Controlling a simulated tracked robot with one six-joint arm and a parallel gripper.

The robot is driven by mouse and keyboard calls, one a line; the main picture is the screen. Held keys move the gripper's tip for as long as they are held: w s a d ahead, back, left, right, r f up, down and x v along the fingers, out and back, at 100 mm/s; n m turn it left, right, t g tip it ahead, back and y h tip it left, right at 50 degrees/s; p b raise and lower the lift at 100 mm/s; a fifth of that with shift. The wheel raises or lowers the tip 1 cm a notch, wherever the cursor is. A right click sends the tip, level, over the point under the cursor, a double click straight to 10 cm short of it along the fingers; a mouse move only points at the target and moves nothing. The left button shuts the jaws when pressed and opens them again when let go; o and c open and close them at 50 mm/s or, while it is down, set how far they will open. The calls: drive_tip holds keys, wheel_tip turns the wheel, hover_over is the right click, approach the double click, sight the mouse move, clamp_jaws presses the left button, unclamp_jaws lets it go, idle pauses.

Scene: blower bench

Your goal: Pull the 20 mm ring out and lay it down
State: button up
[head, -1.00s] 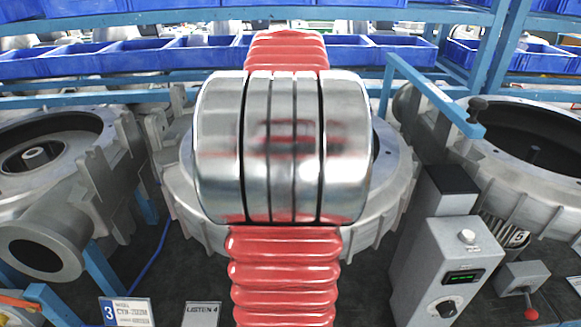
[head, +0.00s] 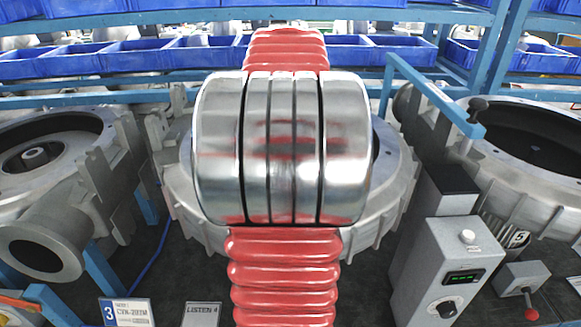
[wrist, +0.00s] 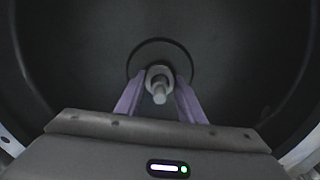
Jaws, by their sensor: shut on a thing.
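In the wrist view my gripper (wrist: 160,78) reaches into a dark round housing (wrist: 70,60). Its two purple fingers are shut on a small pale grey ring (wrist: 152,71) at the middle. A light shaft end (wrist: 159,96) shows at the ring's centre, pointing toward the camera. The ring appears to be around this shaft; I cannot tell how far along it. A thin dark circle lies on the housing floor around them. In the head view my arm hides the gripper and the ring, and the middle housing (head: 396,190) shows behind it.
Other open metal housings stand left (head: 70,135) and right (head: 535,190). A grey control box (head: 455,255) with a knob and green display stands right of the middle housing. A blue bent rail (head: 430,92) rises behind the box. Blue bins (head: 130,62) line the shelf behind.

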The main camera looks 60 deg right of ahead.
drive_tip(key=shift+r, duration=0.1)
drive_tip(key=shift+r, duration=5)
drive_tip(key=shift+f, duration=1.65)
drive_tip(key=shift+r, duration=0.1)
